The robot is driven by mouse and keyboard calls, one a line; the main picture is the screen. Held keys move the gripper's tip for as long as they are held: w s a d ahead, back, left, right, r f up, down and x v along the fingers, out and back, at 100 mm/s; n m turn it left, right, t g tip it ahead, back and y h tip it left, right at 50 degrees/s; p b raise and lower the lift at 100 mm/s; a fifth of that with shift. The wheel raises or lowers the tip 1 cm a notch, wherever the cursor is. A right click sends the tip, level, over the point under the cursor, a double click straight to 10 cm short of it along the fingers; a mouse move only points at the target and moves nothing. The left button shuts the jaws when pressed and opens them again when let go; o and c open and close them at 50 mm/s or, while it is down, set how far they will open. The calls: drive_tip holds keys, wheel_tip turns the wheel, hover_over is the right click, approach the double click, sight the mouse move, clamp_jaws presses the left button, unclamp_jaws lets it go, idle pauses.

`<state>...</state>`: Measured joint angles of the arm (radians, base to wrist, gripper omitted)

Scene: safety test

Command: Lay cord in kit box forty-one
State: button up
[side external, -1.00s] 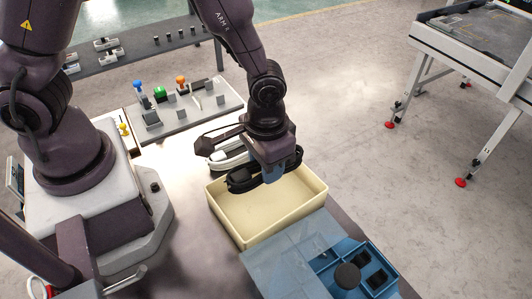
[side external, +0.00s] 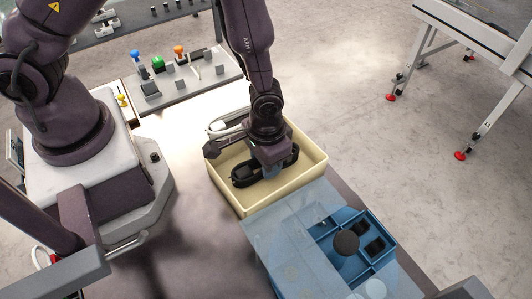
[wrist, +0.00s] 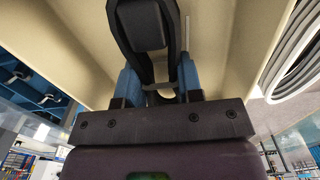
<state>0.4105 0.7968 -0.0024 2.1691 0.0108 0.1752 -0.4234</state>
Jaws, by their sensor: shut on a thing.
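A cream, open-topped box (side external: 316,180) stands on the table in the middle of the side view; no number is readable on it. A coiled black cord (side external: 241,180) with a dark block-like piece is held inside the box's walls. My gripper (side external: 270,174) points down into the box, shut on the black cord. In the wrist view, the black cord (wrist: 143,25) lies between the two blue fingers of my gripper (wrist: 160,85), with the cream box (wrist: 70,35) beyond. I cannot tell whether the cord touches the box floor.
A white coiled cord (side external: 217,126) lies behind the box, also in the wrist view (wrist: 292,50). A blue compartment tray (side external: 324,250) with a clear bluish cover (side external: 285,235) stands close in front. A grey panel with coloured knobs (side external: 185,85) stands behind left.

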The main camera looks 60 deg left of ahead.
drive_tip(key=shift+f, duration=0.1)
drive_tip(key=o, duration=1.1)
drive_tip(key=shift+o, duration=0.2)
drive_tip(key=shift+r, duration=5.2)
drive_tip(key=shift+s, duration=0.1)
